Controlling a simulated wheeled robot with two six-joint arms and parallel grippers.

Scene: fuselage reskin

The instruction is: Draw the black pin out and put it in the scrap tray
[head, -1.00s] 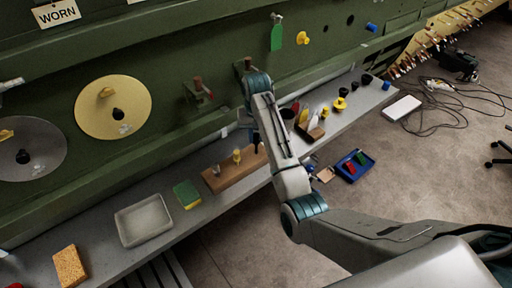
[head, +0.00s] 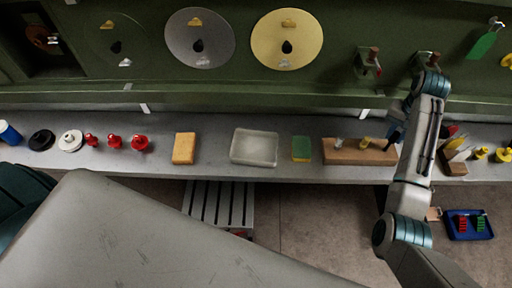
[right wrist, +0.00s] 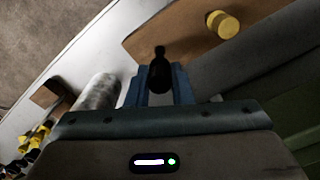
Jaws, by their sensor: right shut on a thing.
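My right gripper (head: 391,138) is at the right end of a wooden block (head: 345,157) on the long grey shelf. In the right wrist view its blue fingers (right wrist: 159,88) are shut on the black pin (right wrist: 160,72), near the block's edge (right wrist: 185,35). I cannot tell whether the pin's lower end is still in the block. A yellow pin (head: 364,143) and a pale pin (head: 339,143) stand in the block. A shallow, empty grey tray (head: 255,161) lies on the shelf to the left. My left gripper is out of view.
A green-and-yellow sponge (head: 301,149) lies between tray and block. An orange sponge (head: 184,148) and several red pieces (head: 115,141) are further left. A holder (head: 455,160) and yellow pieces (head: 481,153) are right of my arm. The green panel (head: 330,60) rises behind the shelf.

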